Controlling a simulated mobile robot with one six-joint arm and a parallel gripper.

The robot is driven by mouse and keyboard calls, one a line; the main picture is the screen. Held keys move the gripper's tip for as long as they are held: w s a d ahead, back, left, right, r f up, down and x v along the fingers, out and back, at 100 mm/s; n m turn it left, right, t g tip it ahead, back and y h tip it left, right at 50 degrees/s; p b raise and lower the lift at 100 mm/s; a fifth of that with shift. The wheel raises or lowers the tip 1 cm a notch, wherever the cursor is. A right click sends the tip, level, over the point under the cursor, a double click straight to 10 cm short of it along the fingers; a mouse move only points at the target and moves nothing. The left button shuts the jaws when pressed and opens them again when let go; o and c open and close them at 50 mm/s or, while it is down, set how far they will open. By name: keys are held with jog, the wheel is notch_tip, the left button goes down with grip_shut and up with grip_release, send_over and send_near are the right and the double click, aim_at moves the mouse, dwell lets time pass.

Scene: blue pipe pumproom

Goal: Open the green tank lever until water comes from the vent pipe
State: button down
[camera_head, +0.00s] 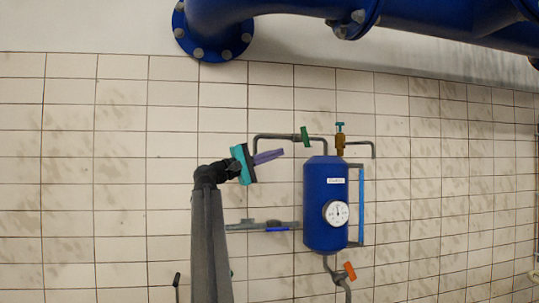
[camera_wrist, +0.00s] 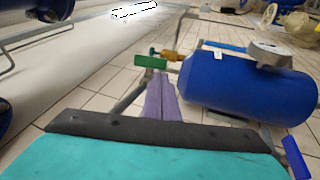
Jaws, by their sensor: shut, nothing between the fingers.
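The blue tank (camera_head: 325,205) hangs on the tiled wall and also shows in the wrist view (camera_wrist: 240,88). The green lever (camera_head: 305,137) sits on the grey pipe above the tank, tilted from upright in the head view; it also shows in the wrist view (camera_wrist: 150,61). My gripper (camera_head: 283,153), with purple fingers, is shut and empty, left of and slightly below the lever. In the wrist view my fingertips (camera_wrist: 160,76) point toward the lever; contact cannot be told. The thin bent vent pipe (camera_head: 372,146) right of the brass valve shows no visible water.
A brass valve (camera_head: 340,146) with a teal knob stands on top of the tank. A white gauge (camera_head: 336,213) is on its front. A blue lever (camera_head: 277,229) is on the left pipe, an orange lever (camera_head: 350,271) below. Large blue pipes (camera_head: 290,8) run overhead.

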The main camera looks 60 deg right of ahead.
aim_at(306, 144)
jog(key=p+x, duration=0.3)
jog(key=x, duration=0.6)
jog(key=shift+s+d+r, duration=0.15)
jog(key=shift+s+d, duration=0.1)
jog(key=shift+s, duration=0.1)
